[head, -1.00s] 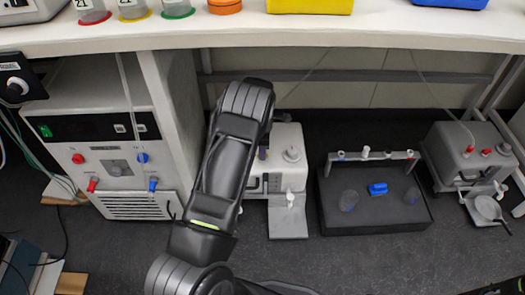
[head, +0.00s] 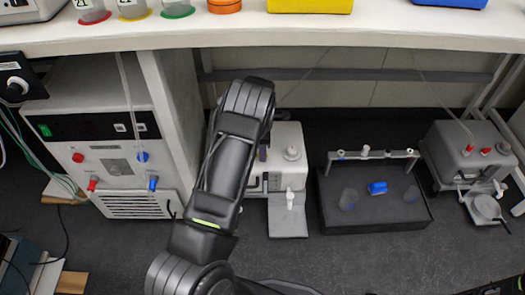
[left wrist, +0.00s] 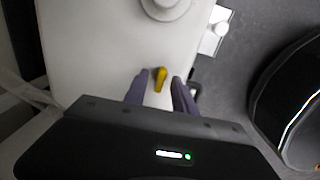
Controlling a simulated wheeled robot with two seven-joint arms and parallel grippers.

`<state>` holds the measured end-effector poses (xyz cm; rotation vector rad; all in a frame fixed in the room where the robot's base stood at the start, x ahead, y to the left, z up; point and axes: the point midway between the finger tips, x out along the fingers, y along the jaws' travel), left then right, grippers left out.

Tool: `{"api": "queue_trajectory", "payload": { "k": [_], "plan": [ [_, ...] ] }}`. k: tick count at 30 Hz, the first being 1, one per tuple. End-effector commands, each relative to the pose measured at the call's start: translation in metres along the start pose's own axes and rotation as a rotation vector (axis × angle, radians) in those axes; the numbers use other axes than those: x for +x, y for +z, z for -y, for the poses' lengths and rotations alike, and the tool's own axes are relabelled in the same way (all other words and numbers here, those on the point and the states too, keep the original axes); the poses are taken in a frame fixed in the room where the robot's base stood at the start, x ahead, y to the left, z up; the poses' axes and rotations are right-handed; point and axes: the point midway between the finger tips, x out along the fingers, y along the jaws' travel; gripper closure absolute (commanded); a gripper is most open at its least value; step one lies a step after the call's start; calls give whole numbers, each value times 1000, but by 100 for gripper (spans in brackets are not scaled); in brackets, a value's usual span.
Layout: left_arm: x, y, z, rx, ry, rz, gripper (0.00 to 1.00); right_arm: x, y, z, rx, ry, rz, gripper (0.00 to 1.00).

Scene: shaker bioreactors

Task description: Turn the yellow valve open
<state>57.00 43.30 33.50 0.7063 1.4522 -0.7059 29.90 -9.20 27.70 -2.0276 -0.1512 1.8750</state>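The yellow valve (left wrist: 160,79) is a small upright lever on a white device, seen in the left wrist view. My left gripper (left wrist: 160,85) is open, with one purple finger on each side of the valve. A gap shows between the valve and each finger, so I see no grip on it. In the head view my left arm covers most of the white device (head: 287,140) and hides the valve. Only a bit of purple finger (head: 263,153) shows past the arm.
A bench shelf (head: 400,28) with coloured containers overhangs the back. A large control unit (head: 110,140) stands left of the arm. A black tray (head: 375,225) with a blue piece lies to the right, and another grey device (head: 460,150) stands beyond it.

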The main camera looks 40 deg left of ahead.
Motion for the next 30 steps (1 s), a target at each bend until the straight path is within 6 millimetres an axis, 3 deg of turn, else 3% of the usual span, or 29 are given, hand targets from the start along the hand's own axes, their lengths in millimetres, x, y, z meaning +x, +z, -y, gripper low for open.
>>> {"api": "queue_trajectory", "payload": {
  "k": [8,21,30],
  "plan": [
    [-4,0,0,1,0,0,68,-2,0,1,0,0,0,64],
    [-67,0,0,0,1,1,68,-21,4,10,-6,-5,13,64],
    [-78,0,0,1,-1,0,68,-23,6,12,-8,-6,16,64]
  ]
}}
